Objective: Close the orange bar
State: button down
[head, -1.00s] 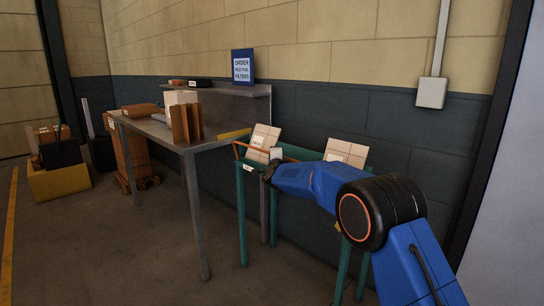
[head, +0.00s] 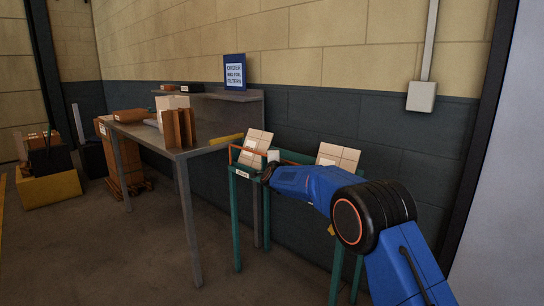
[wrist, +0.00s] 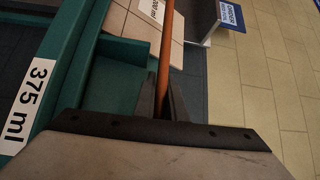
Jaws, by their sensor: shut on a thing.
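The orange bar (head: 248,152) runs along the left end of the green rack (head: 235,215), at the level of its top. In the wrist view the orange bar (wrist: 166,45) runs up from between the two dark fingers. My gripper (wrist: 163,98) is shut on it, and it shows in the head view (head: 270,168) at the rack's front left corner. The bar's near end is hidden by the fingers. A "375 ml" label (wrist: 28,105) is on the green rack's edge, left of the gripper.
Tan cartons (head: 256,146) lean in the rack, with another group (head: 338,155) to the right. A grey table (head: 180,152) with brown boxes stands left of the rack. The wall is close behind. The floor (head: 130,260) in front is clear.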

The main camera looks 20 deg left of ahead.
jog(key=shift+w+d+f, duration=0.1)
jog(key=shift+w+f, duration=0.05)
jog(key=shift+f, duration=0.7)
jog(key=c, duration=1.9)
grip_release()
jog(key=shift+w+f, duration=0.1)
jog(key=shift+o, duration=0.4)
jog(key=shift+r, duration=0.2)
jog(key=shift+r, duration=0.2)
jog(key=shift+s+r, duration=0.1)
jog(key=shift+s, duration=0.15)
jog(key=r+v, duration=0.1)
jog(key=v, duration=1.6)
jog(key=shift+f, duration=0.45)
